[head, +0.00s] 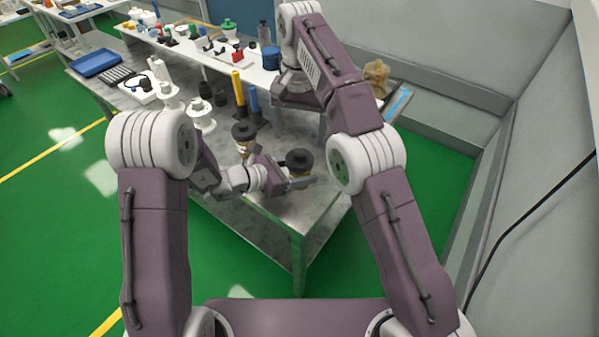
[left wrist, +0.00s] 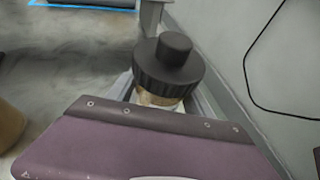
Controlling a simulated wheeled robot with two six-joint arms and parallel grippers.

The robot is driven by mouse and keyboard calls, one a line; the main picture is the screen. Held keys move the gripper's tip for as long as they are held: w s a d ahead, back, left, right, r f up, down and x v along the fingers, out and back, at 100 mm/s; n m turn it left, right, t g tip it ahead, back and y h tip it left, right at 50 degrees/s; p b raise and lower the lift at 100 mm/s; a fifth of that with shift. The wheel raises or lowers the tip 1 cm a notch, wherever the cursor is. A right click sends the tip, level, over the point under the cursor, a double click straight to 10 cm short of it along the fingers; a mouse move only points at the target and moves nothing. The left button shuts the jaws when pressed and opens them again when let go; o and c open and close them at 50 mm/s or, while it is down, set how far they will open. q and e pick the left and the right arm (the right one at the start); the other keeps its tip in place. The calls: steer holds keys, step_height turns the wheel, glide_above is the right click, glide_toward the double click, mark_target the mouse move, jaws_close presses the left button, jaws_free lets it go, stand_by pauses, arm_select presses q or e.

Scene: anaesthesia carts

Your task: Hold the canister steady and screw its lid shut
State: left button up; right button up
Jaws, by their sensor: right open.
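The canister (head: 299,180) stands near the front corner of the steel table, with a black lid (head: 299,158) on top. In the left wrist view the lid (left wrist: 168,66) is ribbed with a round knob, over a tan body (left wrist: 155,98) mostly hidden by my gripper. I cannot tell how tightly the lid sits. My left gripper (head: 290,178) reaches in from the left, its fingers on both sides of the canister body, and looks shut on it. My right gripper (head: 300,126) is open and empty, pointing down above the lid, apart from it.
A similar dark-topped jar (head: 244,131) stands just left of the canister. Yellow (head: 238,86) and blue (head: 254,103) upright tubes stand behind it. White parts and a blue tray (head: 95,62) lie further left. A grey wall runs along the right.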

mark_target(300, 153)
arm_select(q)
jaws_close()
arm_select(e)
steer(key=n, duration=0.5)
steer(key=shift+n, duration=0.3)
steer(key=n, duration=0.6)
steer(key=shift+n, duration=0.4)
steer(key=n, duration=1)
steer(key=shift+f, duration=0.1)
steer(key=shift+f, duration=3.95)
steer(key=shift+c, duration=0.3)
